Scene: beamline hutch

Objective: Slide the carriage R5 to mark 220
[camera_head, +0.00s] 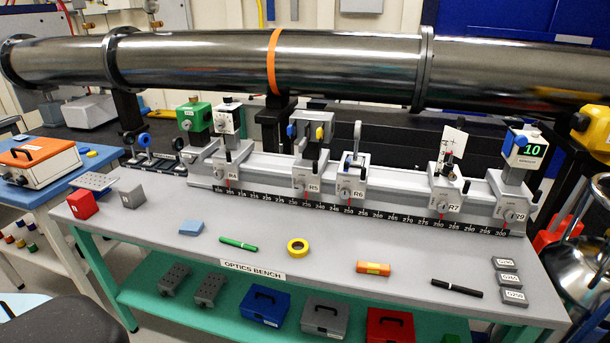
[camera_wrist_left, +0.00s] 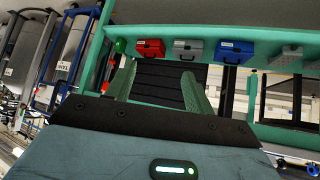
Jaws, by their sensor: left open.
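The carriage R5 (camera_head: 312,178) is a light grey block on the optics rail (camera_head: 270,172). It carries a grey holder with a blue and a yellow part. Its red pointer is a little left of 240, as far as the small print shows. Mark 220 on the black scale (camera_head: 262,198) is to its left, near carriage R4 (camera_head: 231,170); the exact digits are hard to read. Carriage R6 (camera_head: 352,182) stands close on its right. My left gripper (camera_wrist_left: 160,88) is open and empty in the left wrist view, away from the rail. The head view shows neither gripper.
Bare rail lies between R4 and R5. Carriage R7 (camera_head: 447,190) stands farther right. A large steel pipe (camera_head: 200,58) runs behind and above the rail. A green pen (camera_head: 238,243) and yellow tape roll (camera_head: 298,246) lie on the bench top (camera_head: 330,275) in front.

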